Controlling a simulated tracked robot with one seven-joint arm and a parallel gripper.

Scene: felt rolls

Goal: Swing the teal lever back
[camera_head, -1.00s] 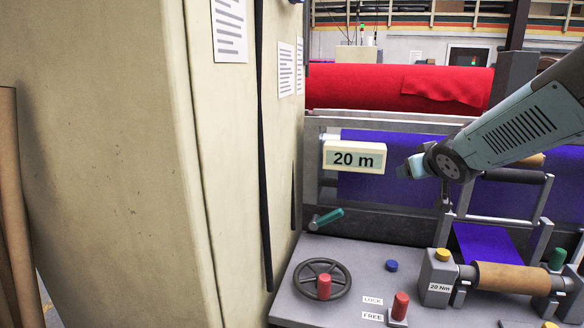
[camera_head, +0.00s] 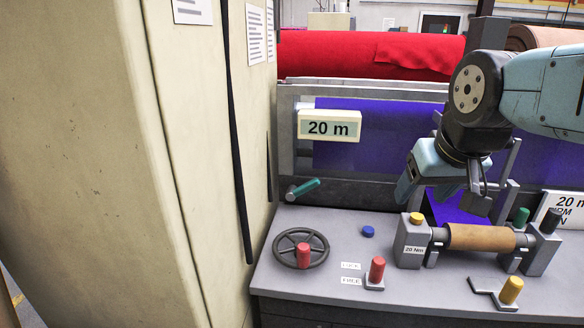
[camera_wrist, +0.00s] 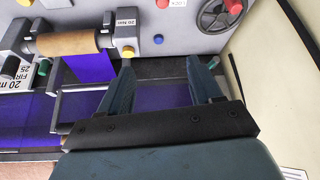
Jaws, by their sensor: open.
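The teal lever (camera_head: 305,187) is at the back left of the grey bench, beside the beige cabinet. Its handle slants up and to the right from a small grey pivot. My gripper (camera_head: 428,192) hangs to the right of the lever and clear of it, over the back of the bench in front of the purple felt. In the wrist view my gripper (camera_wrist: 160,64) points toward the bench, its two fingers wide apart and nothing between them.
A handwheel (camera_head: 289,259) with a red knob stands in front of the lever. A blue button (camera_head: 368,231), a red LOCK/FREE lever (camera_head: 377,270) and a brown roller (camera_head: 480,238) are to the right. The beige cabinet (camera_head: 170,120) closes off the left. A 20 m display (camera_head: 330,127) hangs above.

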